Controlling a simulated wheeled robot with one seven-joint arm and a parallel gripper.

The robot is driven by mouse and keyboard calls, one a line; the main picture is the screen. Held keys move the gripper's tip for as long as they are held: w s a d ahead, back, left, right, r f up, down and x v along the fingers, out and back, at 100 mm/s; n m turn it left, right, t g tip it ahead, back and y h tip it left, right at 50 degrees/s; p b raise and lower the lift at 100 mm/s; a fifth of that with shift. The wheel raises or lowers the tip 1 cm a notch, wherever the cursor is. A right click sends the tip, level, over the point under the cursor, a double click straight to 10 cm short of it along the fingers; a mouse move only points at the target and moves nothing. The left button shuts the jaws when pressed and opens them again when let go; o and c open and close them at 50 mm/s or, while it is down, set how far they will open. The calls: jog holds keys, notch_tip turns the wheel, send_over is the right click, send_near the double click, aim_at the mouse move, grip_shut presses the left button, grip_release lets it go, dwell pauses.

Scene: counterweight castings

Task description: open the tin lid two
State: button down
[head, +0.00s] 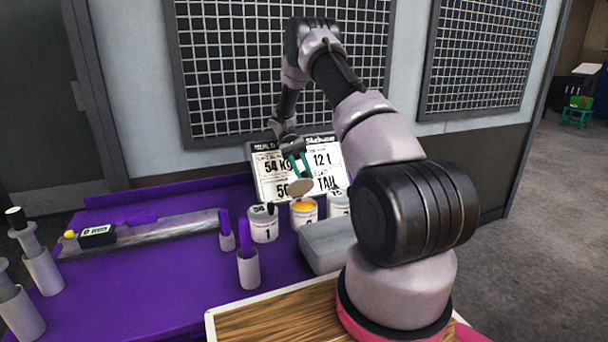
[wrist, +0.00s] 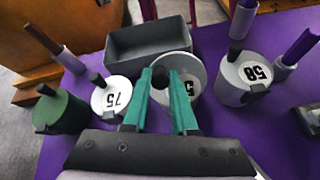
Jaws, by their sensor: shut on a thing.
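My gripper (head: 300,168) has teal fingers shut on the dark knob of a round lid (head: 299,187). The lid is held above the middle tin (head: 304,214), apart from it. That tin is open in the head view and shows an orange-yellow inside. In the wrist view, my gripper (wrist: 168,82) grips the knob, and the pale lid (wrist: 200,82) shows part of a number behind the fingers. The lid hides most of what lies beneath it there.
A lidded tin marked 58 (wrist: 247,78) and one marked 75 (wrist: 111,95) flank the middle tin. A dark green tin (wrist: 62,112) stands farther left. A grey open bin (head: 322,248) stands close by. A sign board (head: 265,178) stands behind. The purple bench (head: 150,285) has clear room.

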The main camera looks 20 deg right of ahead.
jog(key=c, duration=0.7)
grip_release()
jog(key=v, duration=0.7)
jog(key=shift+w, duration=0.2)
jog(key=shift+r, duration=0.1)
